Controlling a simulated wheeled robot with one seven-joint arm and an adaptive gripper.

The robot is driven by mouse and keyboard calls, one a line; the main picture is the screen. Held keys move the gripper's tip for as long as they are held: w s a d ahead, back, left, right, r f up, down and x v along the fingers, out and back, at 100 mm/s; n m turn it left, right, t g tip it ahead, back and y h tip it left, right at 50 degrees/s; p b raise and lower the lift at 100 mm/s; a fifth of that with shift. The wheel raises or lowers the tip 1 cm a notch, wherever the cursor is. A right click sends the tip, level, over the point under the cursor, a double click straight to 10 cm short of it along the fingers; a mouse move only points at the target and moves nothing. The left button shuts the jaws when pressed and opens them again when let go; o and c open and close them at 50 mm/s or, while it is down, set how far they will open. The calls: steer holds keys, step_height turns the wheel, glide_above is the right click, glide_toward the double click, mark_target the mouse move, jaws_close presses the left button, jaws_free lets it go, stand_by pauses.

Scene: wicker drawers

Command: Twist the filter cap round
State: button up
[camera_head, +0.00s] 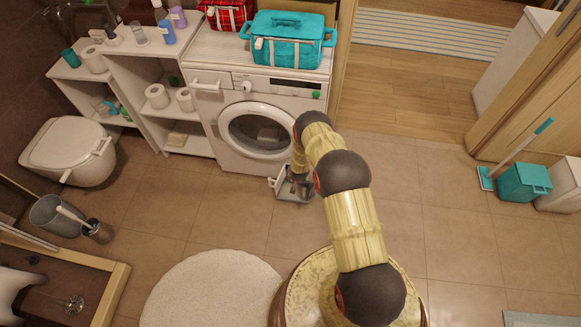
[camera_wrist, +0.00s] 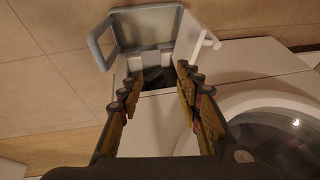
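The washing machine (camera_head: 230,90) stands against the wall with its round glass door (camera_head: 258,130) shut. At its lower right corner the small white filter flap (camera_head: 282,189) is folded open; in the wrist view the flap (camera_wrist: 148,27) has a grey rim. Behind it is a dark recess (camera_wrist: 160,84). A dark shape inside may be the filter cap, but it is too dim to make out clearly. My gripper (camera_wrist: 158,76) is open, its fingers on either side of the recess, with nothing seen between them. In the head view my arm partly hides this corner.
A teal bag (camera_head: 288,50) and a red plaid bag (camera_head: 226,14) sit on the machine. White shelves (camera_head: 140,85) and a toilet (camera_head: 70,145) stand at left. A round white rug (camera_head: 212,290) lies in front. Floor to the right is clear up to a teal bucket (camera_head: 524,183).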

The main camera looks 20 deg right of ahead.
step_height(320, 180, up, 10)
steer(key=w+a+n, duration=0.1)
steer(key=w, duration=0.1)
steer(key=shift+s+a, duration=0.1)
steer(key=shift+a, duration=0.05)
steer(key=shift+c, duration=0.4)
